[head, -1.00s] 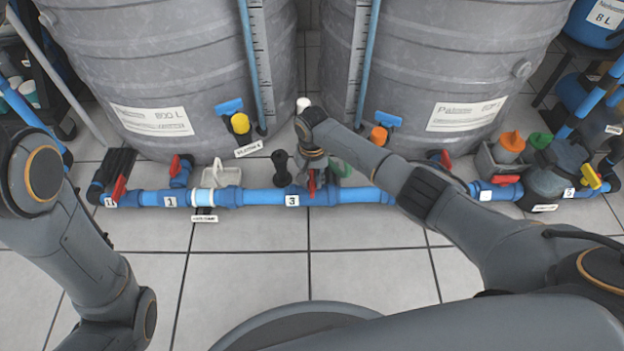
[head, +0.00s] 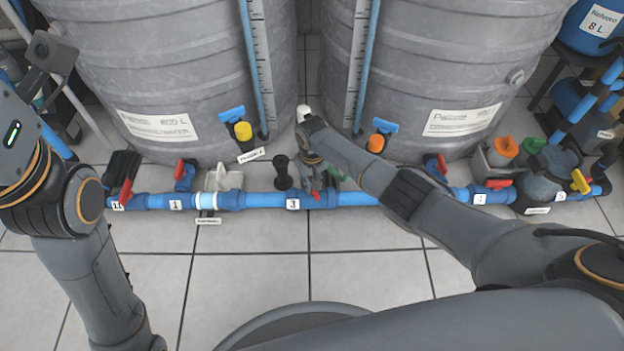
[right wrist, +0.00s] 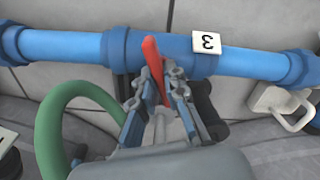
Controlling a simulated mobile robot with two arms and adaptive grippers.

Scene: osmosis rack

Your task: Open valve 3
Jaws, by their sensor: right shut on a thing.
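Valve 3 is on the blue pipe, marked by a white label "3" (head: 293,204), which also shows upside down in the right wrist view (right wrist: 207,41). Its red handle (right wrist: 152,62) stands across the pipe's lower edge in the right wrist view, its tip reaching over the pipe. My right gripper (right wrist: 160,88) is shut on this red handle, one finger on each side. In the head view my right gripper (head: 316,188) is small at the pipe beside the label. My left arm is at the left; its fingertips are not clearly visible there.
The blue pipe (head: 355,198) runs along the floor before two large grey tanks (head: 175,70). Other red valve handles (head: 125,192) sit along it. A green hose (right wrist: 50,120) curves beside my right gripper. The tiled floor in front is clear.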

